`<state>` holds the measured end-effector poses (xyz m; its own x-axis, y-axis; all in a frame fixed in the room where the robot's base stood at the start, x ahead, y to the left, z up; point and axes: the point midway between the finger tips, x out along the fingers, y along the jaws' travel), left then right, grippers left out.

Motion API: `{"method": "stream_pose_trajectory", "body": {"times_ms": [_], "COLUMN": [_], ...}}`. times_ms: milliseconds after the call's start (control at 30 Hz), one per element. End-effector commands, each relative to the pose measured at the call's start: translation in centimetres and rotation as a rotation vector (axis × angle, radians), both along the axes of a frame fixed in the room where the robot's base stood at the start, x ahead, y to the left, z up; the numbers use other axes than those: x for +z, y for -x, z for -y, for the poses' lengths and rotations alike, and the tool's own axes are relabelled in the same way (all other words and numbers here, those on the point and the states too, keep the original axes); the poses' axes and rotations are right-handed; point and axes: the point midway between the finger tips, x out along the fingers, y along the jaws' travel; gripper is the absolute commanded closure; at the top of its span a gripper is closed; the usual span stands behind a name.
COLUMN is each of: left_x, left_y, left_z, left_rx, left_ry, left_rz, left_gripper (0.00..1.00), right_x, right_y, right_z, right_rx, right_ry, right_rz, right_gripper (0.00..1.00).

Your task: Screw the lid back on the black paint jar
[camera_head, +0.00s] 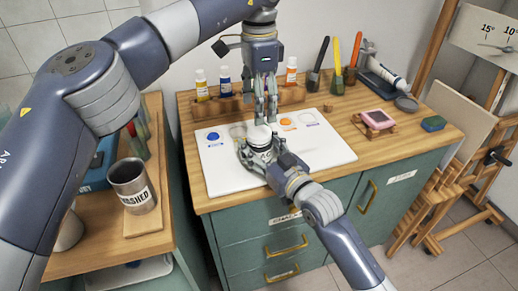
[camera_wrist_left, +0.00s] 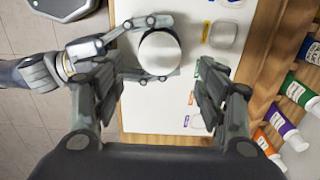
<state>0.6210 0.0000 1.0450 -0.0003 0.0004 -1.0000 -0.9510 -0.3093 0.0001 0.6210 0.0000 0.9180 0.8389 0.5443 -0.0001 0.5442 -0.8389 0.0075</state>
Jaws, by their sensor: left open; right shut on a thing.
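The paint jar (camera_head: 261,153) stands on the white sheet (camera_head: 330,152), with a pale body and dark marking. A round white top (camera_head: 260,135), which looks like the lid, is on it and fills the jar's outline in the left wrist view (camera_wrist_left: 160,53). I cannot tell whether it is screwed down. My right gripper (camera_head: 260,160) is shut around the jar's sides from the front. My left gripper (camera_head: 266,117) points down just above the top. In the left wrist view its fingers (camera_wrist_left: 160,88) are apart with nothing between them, and the jar lies beyond them.
Behind the sheet, a wooden rack (camera_head: 235,104) holds paint bottles (camera_head: 201,84). Brushes (camera_head: 336,66), a pink sponge-like block (camera_head: 376,118) and a green-blue block (camera_head: 433,123) are to the right. A metal cup (camera_head: 132,185) stands on the left-hand table. The sheet's right part is free.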

Motion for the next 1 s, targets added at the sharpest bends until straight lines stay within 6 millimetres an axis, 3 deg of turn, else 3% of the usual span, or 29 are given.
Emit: {"method": "stream_pose_trajectory", "body": {"times_ms": [200,400,800,833,1000], "left_x": [-3.6,-6.0,-6.7,-6.7,-6.7], "left_y": [0.0,0.0,0.0,0.0,0.0], "left_z": [-0.1,0.0,0.0,0.0,0.0], "left_rx": [0.000,0.000,0.001,0.001,0.001], "left_ry": [0.000,0.000,0.000,0.000,0.000], "left_rz": [-0.002,-0.001,0.000,0.000,0.000], "left_gripper": [0.34,0.34,0.34,0.36,0.75], "right_x": [0.0,0.0,0.0,0.0,0.0], "right_y": [0.0,0.0,0.0,0.0,0.0], "right_z": [0.0,0.0,0.0,0.0,0.0], "right_rx": [0.000,0.000,0.000,0.000,0.000], "right_ry": [0.001,0.001,0.001,0.001,0.001], "right_rz": [0.000,0.000,0.000,0.000,0.000], "right_gripper": [1.00,1.00,1.00,1.00,1.00]}}
